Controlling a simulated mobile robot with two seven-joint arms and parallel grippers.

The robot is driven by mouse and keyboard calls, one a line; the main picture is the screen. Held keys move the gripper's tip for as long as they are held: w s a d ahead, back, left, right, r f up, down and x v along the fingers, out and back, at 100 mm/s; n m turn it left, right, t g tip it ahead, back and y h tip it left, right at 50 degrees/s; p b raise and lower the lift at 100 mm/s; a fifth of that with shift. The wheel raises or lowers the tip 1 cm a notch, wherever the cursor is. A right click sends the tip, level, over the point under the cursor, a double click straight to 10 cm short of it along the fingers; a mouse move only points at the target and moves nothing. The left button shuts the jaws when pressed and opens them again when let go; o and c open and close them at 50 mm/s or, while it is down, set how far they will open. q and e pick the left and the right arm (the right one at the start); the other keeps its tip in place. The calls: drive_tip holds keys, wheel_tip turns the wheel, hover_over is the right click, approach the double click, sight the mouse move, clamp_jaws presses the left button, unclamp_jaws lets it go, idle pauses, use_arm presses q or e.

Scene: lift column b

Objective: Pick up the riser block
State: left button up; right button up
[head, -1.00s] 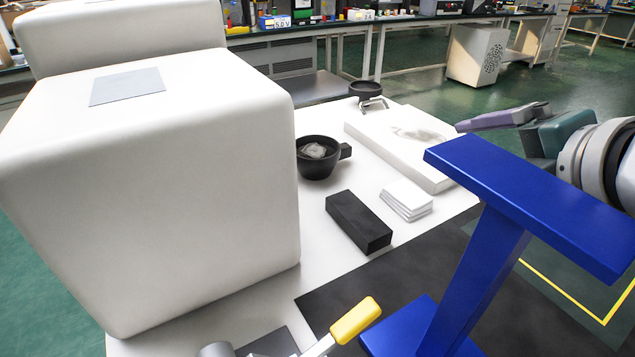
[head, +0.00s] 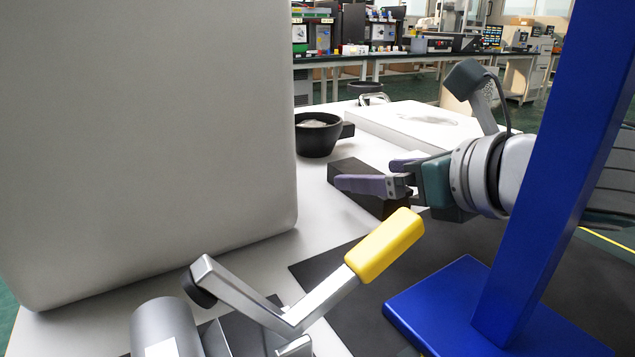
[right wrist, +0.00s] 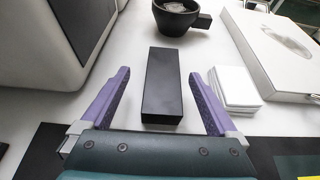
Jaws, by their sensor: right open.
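The riser block is a black rectangular block (head: 349,167) lying flat on the white table. It also shows in the right wrist view (right wrist: 162,88), lengthwise between the fingers. My right gripper (head: 366,174) has purple fingers and is open. In the head view its fingers overlap the block and hide part of it. In the right wrist view the fingers (right wrist: 160,74) flank the block with a gap on each side and touch neither side. My left gripper is not in view.
A black cup (head: 317,138) stands behind the block. A stack of white pieces (right wrist: 234,88) and a white slab (right wrist: 272,50) lie to its right. A large white box (head: 150,130) fills the left. A yellow-handled lever (head: 385,246) and a blue post (head: 550,170) stand in front.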

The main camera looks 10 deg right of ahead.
sight(360, 171)
drive_tip(key=b+x, duration=0.1)
drive_tip(key=x, duration=0.1)
drive_tip(key=b+x, duration=0.1)
drive_tip(key=x, duration=0.1)
drive_tip(key=shift+w+d, duration=0.15)
drive_tip(key=shift+w, duration=0.2)
drive_tip(key=shift+w+f, duration=0.15)
drive_tip(key=shift+w, duration=0.15)
clamp_jaws()
